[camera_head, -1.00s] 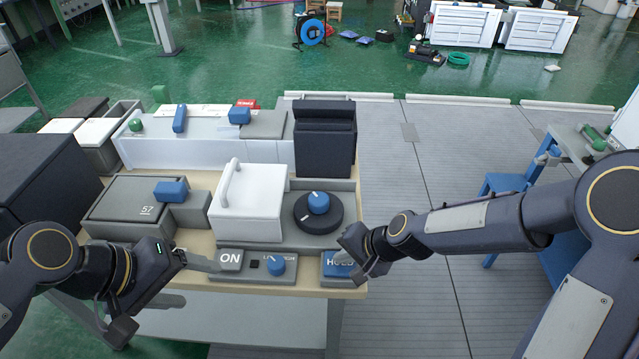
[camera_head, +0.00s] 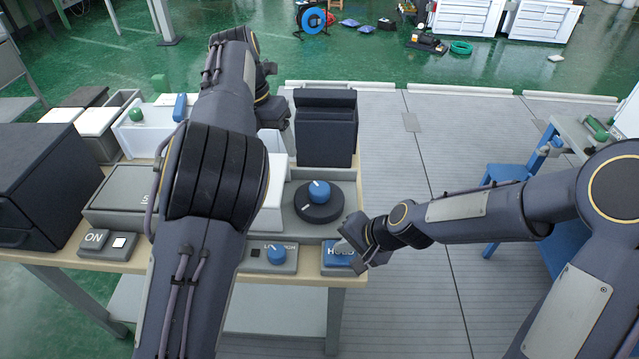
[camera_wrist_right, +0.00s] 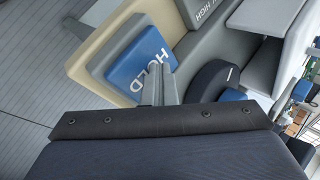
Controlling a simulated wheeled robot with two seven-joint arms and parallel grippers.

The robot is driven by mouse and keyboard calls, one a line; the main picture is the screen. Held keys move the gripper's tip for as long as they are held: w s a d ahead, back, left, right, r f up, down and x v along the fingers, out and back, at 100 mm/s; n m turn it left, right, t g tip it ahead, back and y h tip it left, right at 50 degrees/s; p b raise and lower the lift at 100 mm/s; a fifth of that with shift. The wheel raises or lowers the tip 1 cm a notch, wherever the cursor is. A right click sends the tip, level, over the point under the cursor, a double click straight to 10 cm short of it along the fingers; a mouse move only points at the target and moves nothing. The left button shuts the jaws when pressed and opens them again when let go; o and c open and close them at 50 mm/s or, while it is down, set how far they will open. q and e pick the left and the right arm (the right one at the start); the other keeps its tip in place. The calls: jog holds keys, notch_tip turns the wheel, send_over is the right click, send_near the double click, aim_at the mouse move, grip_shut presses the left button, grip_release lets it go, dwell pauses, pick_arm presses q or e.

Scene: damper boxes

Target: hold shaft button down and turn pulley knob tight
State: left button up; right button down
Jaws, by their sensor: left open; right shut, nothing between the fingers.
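The blue HOLD button (camera_head: 335,256) sits at the bench's front right corner; it fills the middle of the right wrist view (camera_wrist_right: 134,67). My right gripper (camera_head: 352,250) is shut and empty, its fingertips (camera_wrist_right: 158,70) on or just over the button's edge. I cannot tell how far the button is pressed. The pulley knob (camera_head: 319,191) is blue on a round black disc (camera_head: 321,212), behind the HOLD button, with nothing touching it. My left gripper (camera_head: 272,108) is open, high over the back of the bench, left of the knob; its fingertips are hard to make out.
My left arm crosses the bench and hides much of the white housing (camera_head: 273,180). A blue LOW/HIGH knob (camera_head: 276,254) stands left of HOLD. A tall black block (camera_head: 325,130) stands behind the pulley knob. An ON panel (camera_head: 94,240) is at the front left.

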aim_at(320, 188)
pick_arm(q)
jog(key=w+d+f+n+y, duration=0.1)
jog(key=d+f+n+y, duration=0.1)
jog(key=d, duration=0.8)
notch_tip(320, 188, down, 11)
jog(key=shift+w+f, duration=0.1)
jog(key=shift+c, duration=0.2)
jog(key=c, duration=0.9)
